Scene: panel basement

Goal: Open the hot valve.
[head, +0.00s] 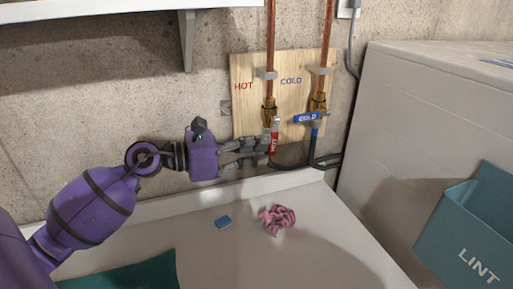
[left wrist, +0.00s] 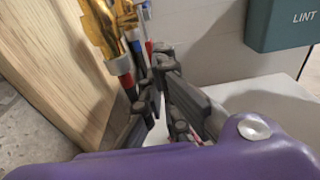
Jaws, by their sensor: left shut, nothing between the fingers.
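The hot valve's red lever (head: 274,142) points down, in line with the pipe, below its brass body (head: 269,110) under the HOT label. My left gripper (head: 266,148) comes in from the left; its fingers are shut and empty, with the tips right at the lower part of the red lever. I cannot tell whether they touch it. In the left wrist view, the shut fingertips (left wrist: 158,78) are just right of the red lever (left wrist: 126,80). My right gripper is out of view.
A teal LINT bin (head: 470,225) is at right.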

